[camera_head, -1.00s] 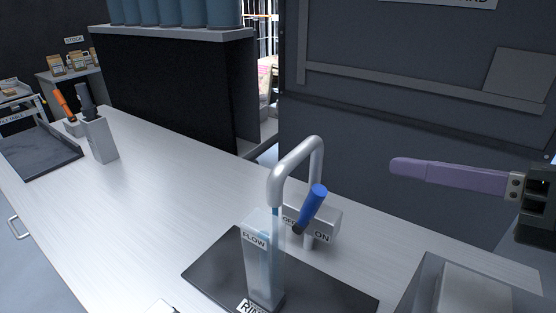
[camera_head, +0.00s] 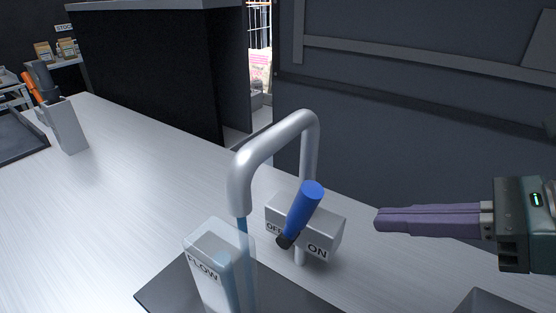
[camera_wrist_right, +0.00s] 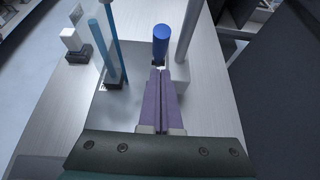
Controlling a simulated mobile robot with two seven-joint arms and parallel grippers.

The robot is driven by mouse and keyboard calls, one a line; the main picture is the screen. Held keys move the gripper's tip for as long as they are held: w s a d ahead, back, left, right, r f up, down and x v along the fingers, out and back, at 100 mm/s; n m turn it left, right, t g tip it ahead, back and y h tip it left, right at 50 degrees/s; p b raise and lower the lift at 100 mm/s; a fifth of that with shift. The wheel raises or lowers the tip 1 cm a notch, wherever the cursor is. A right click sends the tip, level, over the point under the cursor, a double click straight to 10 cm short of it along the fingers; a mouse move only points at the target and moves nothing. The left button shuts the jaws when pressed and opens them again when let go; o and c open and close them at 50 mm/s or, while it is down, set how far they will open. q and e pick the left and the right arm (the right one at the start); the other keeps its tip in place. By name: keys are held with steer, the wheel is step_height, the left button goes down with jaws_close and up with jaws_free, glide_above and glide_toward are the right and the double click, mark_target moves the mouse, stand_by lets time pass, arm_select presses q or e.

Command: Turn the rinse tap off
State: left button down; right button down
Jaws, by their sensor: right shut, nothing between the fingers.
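The rinse tap has a grey curved spout (camera_head: 270,148) with a blue stream under its mouth. Its blue lever (camera_head: 304,209) leans up and to the right from a grey block (camera_head: 333,227) labelled OFF and ON. A clear FLOW column (camera_head: 215,262) stands under the spout. My right gripper (camera_head: 378,219), with purple fingers, is shut and empty, to the right of the lever and apart from it in the head view. In the right wrist view the blue lever (camera_wrist_right: 161,40) is just beyond the shut fingertips (camera_wrist_right: 160,72); contact cannot be told. My left gripper is not in view.
The dark sink mat (camera_head: 165,291) lies under the column. A grey holder with dark and orange handles (camera_head: 68,128) stands at the far left. The steel counter (camera_head: 130,185) between is clear. A dark panel (camera_head: 400,130) rises behind the tap.

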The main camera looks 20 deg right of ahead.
mark_target(298, 217)
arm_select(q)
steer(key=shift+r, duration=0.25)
arm_select(e)
steer(key=x, duration=0.7)
steer(key=shift+w+a+f, duration=0.15)
steer(key=shift+w+a, duration=0.05)
steer(key=shift+w, duration=0.05)
